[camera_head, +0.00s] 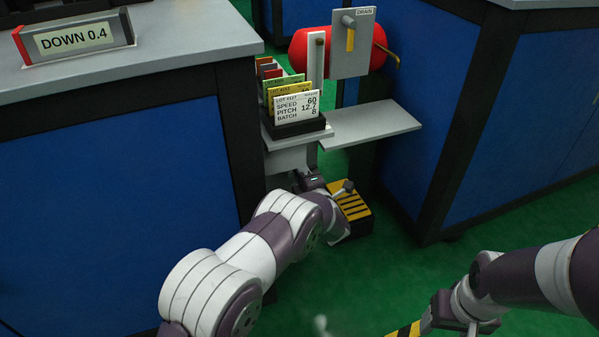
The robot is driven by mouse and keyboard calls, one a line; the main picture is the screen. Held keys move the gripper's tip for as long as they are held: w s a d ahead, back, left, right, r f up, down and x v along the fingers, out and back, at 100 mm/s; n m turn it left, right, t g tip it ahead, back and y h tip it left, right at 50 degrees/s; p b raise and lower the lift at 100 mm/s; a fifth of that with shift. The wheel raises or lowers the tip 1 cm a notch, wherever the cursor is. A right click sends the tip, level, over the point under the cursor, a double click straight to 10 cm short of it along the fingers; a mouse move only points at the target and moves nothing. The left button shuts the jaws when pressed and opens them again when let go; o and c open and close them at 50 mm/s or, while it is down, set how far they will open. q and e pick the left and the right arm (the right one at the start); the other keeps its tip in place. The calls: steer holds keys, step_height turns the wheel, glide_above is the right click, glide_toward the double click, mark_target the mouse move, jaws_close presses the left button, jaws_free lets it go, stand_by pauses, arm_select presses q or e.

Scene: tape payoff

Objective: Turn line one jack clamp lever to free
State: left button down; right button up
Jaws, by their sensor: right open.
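My left arm reaches from the bottom left to below the card shelf. Its gripper (312,182) is mostly hidden behind the wrist, beside a yellow-and-black striped block (354,210) near the floor. A small grey knob or lever end (345,187) shows at that block; I cannot tell whether the gripper touches it, or whether it is the jack clamp lever. My right gripper (446,314) is open at the lower right, over the green floor and away from the block. No label reading line one or free can be seen.
A grey plate marked DRAIN (353,62) has a yellow handle, before a red tank (301,50). Blue cabinets flank the gap. A sign reading DOWN 0.4 (75,40) sits on the left counter.

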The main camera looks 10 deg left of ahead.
arm_select(q)
steer(key=shift+n, duration=0.3)
steer(key=c, duration=1.1)
jaws_free()
steer(key=shift+s, duration=0.1)
steer(key=p+v, duration=0.6)
steer(key=v, duration=0.6)
steer(key=shift+s+d, duration=0.25)
